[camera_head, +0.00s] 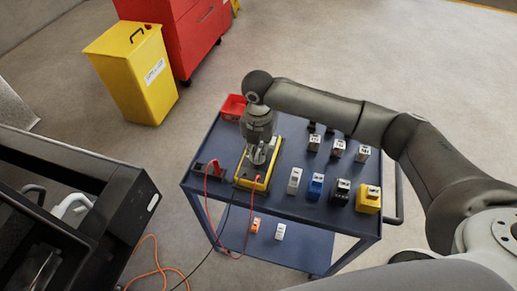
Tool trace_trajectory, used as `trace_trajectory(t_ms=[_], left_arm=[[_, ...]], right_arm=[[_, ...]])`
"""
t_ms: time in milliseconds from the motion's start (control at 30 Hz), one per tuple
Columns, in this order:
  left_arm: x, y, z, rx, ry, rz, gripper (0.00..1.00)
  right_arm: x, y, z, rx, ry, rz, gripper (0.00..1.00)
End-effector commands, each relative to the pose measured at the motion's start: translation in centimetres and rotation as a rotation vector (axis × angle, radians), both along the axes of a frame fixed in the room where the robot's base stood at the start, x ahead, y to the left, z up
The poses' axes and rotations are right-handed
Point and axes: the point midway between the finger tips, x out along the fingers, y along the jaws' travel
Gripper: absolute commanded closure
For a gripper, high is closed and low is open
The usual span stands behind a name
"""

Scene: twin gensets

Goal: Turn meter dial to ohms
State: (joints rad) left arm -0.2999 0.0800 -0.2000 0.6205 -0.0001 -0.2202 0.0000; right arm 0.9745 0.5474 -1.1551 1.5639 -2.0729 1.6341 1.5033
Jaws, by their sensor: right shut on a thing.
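The yellow-edged meter (276,163) lies on the blue cart's top, left of its middle. A red lead and a black lead run from its near end and hang over the cart's front edge. My right gripper (257,158) comes down over the meter's face and is shut on the meter dial. The gripper hides the dial, so its setting cannot be read. My left gripper is not in view.
The blue cart (293,212) also carries several small blocks on its right half, a red bin (233,106) at the back and a dark red-and-black item (211,168) at left. A yellow bin (134,75) and red cabinet (192,32) stand behind. Black equipment (100,195) fills the left.

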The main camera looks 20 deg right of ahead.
Motion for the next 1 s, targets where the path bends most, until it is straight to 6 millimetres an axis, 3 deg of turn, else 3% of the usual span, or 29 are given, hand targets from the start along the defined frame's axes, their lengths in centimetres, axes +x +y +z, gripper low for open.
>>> trace_trajectory(t_ms=[67, 100, 267, 667, 1000], left_arm=[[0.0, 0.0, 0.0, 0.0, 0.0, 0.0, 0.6], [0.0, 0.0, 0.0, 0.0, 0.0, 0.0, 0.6], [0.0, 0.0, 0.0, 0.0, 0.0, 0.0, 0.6], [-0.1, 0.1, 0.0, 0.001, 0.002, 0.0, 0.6], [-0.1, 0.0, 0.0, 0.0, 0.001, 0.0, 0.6]], right_arm=[[0.0, 0.0, 0.0, 0.001, -0.001, 0.0, 1.0], [0.0, 0.0, 0.0, 0.001, -0.001, 0.0, 0.85], [0.0, 0.0, 0.0, 0.0, 0.0, 0.0, 0.66], [0.1, 0.0, 0.7, 0.0, -0.001, 0.0, 0.66], [0.2, 0.0, 7.4, 0.002, -0.005, 0.0, 0.66]])
